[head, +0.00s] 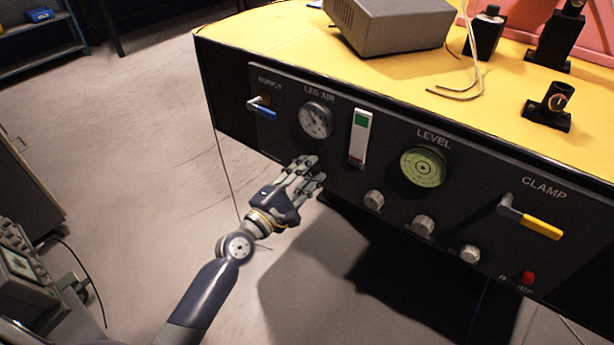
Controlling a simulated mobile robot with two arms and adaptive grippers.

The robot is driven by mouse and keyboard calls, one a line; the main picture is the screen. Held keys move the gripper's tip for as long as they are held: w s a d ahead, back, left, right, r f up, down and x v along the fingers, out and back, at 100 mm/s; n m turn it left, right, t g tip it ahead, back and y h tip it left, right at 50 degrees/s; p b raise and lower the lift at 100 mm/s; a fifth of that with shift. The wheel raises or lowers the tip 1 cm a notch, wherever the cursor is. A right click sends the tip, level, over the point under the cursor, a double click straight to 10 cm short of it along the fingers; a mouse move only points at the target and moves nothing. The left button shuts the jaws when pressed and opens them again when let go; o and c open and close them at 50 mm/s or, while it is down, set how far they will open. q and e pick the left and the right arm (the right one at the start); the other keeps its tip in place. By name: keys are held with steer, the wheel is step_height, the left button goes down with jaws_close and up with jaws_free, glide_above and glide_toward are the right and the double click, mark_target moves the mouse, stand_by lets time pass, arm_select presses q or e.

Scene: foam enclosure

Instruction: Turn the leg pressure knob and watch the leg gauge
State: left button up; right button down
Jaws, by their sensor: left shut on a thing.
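The leg gauge (316,120) is a round white dial under the words LEG AIR on the dark front panel (395,135). Its needle is too small to read surely. My left gripper (312,176) is at the panel just below this gauge, its fingers shut on the leg pressure knob at the left end of the knob row. The fingers hide most of that knob. My right gripper does not show.
Three pale knobs, the nearest one (373,199) to the right of my gripper, run along the panel. A blue-handled valve (262,108), green level dial (423,168), yellow clamp lever (530,222) and red button (527,278) also sit there. Open floor (140,130) lies left.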

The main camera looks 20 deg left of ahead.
arm_select(q)
steer(key=shift+m, duration=1.1)
steer(key=shift+m+g+h+p, duration=0.3)
steer(key=shift+m+h+p, duration=0.2)
steer(key=shift+m, duration=4.5)
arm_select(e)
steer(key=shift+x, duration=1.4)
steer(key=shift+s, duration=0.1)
arm_select(q)
steer(key=o, duration=1.1)
steer(key=shift+c, duration=0.2)
steer(key=shift+r, duration=0.1)
